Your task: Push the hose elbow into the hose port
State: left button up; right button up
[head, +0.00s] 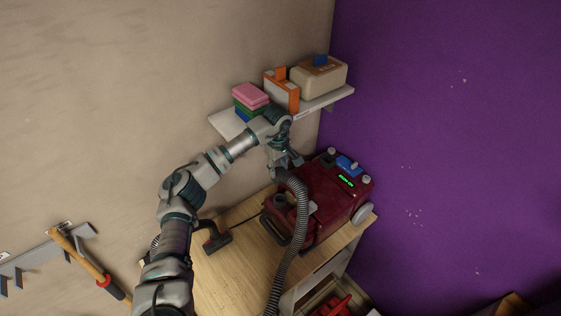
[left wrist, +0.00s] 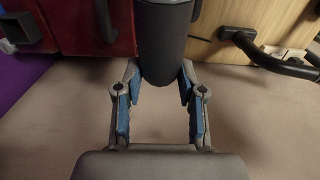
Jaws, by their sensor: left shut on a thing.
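A dark red machine (head: 334,215) stands on a wooden bench, with a ribbed grey hose (head: 293,250) hanging over its near side. My left gripper (head: 284,167) is above the machine's left end, shut on the hose elbow (head: 281,175) at the top of the hose. In the left wrist view the left gripper (left wrist: 160,82) has its blue-padded fingers on either side of the dark, round elbow (left wrist: 164,38). A dark round fitting (head: 280,199), possibly the hose port, shows on the machine just below the elbow. Whether they touch, I cannot tell. My right gripper is not in view.
A wall shelf (head: 330,98) behind my left arm holds sponges (head: 250,95) and boxes (head: 318,78). A dark floor nozzle (head: 217,243) lies on the bench (head: 242,270) left of the machine. A purple wall (head: 450,150) stands at the right.

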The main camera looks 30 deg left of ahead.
aim_at(280, 182)
pick_arm(q)
jog(key=shift+w+d, duration=0.6)
jog(key=shift+d, duration=0.35)
jog(key=shift+s+d+r, duration=0.2)
jog(key=shift+s+d, duration=0.05)
jog(key=shift+s+a, duration=0.2)
jog(key=shift+a, duration=0.05)
jog(key=a+f, duration=0.2)
jog(key=f, duration=0.1)
jog(key=shift+b, duration=0.3)
jog(key=f, duration=0.1)
jog(key=d+f+b, duration=0.1)
jog(key=f, duration=0.1)
jog(key=shift+w+d+f+b, duration=0.2)
jog(key=shift+d+b, duration=0.05)
jog(key=shift+b, duration=0.1)
jog(key=shift+s+a+f+b, duration=0.1)
jog(key=shift+f+b, duration=0.1)
jog(key=shift+f, duration=0.25)
jog(key=shift+s+a+f+b, duration=0.1)
jog(key=shift+f+b, duration=0.1)
jog(key=shift+f, duration=0.25)
jog(key=shift+w+a+f, duration=0.1)
jog(key=shift+a, duration=0.2)
jog(key=shift+d, duration=0.45)
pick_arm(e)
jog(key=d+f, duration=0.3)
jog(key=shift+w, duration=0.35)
